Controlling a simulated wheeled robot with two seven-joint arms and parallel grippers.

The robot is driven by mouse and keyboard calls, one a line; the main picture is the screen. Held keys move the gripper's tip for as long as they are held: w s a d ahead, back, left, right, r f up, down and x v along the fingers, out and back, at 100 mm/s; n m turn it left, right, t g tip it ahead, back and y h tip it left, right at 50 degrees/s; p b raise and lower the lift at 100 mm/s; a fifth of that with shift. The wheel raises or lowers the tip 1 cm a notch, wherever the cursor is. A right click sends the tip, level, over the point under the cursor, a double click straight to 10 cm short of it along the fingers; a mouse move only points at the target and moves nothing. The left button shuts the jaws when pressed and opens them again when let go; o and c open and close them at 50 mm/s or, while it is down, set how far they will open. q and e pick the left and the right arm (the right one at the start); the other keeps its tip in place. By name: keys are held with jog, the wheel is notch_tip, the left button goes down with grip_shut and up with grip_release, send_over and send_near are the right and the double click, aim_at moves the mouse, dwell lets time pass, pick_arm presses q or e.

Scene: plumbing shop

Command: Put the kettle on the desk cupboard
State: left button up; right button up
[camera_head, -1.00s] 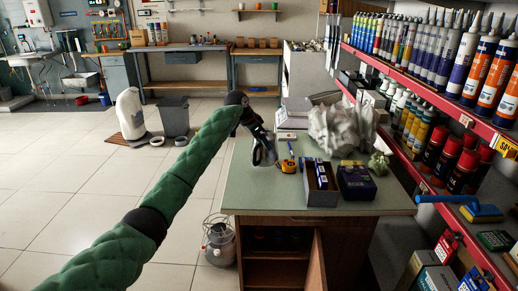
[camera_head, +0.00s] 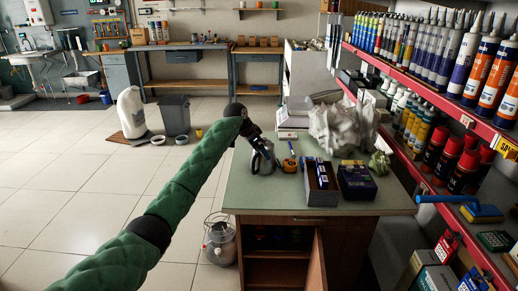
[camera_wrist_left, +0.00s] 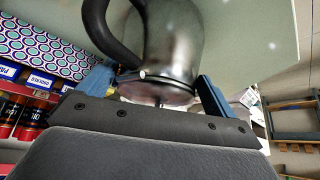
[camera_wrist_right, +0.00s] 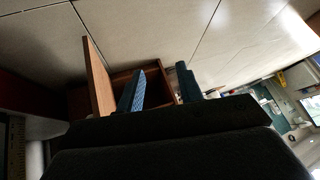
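The kettle (camera_head: 262,161) is dark shiny metal and appears over the left part of the desk cupboard's green top (camera_head: 240,192). In the left wrist view the kettle (camera_wrist_left: 172,45) shows its black handle and lid. My left gripper (camera_wrist_left: 156,82) has its blue fingers close against both sides of the kettle's lid end, and it looks shut on it. I cannot tell whether the kettle's base touches the top. My right gripper (camera_wrist_right: 160,87) is open and empty, with the cupboard's open wooden door (camera_wrist_right: 98,78) beyond it. It is outside the head view.
On the desk top, a tape measure (camera_head: 290,165), an open box (camera_head: 320,186), a dark box (camera_head: 356,183), a scale (camera_head: 293,121) and a crumpled grey bundle (camera_head: 342,127) stand right of and behind the kettle. Red shelves (camera_head: 415,82) line the right. The front left top is bare.

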pick_arm(q)
jog(key=shift+o, duration=0.4)
jog(key=shift+r, duration=0.15)
pick_arm(e)
jog(key=shift+w, duration=0.1)
pick_arm(q)
jog(key=shift+a+r, duration=0.2)
jog(key=shift+r, duration=0.1)
jog(key=v, duration=1.1)
jog(key=shift+b, duration=0.45)
pick_arm(e)
jog(key=f, duration=0.2)
jog(key=s+f, duration=0.1)
jog(key=f, duration=0.1)
jog(key=shift+f, duration=0.15)
pick_arm(q)
jog(key=shift+s+r, duration=0.1)
jog(key=shift+r, duration=0.05)
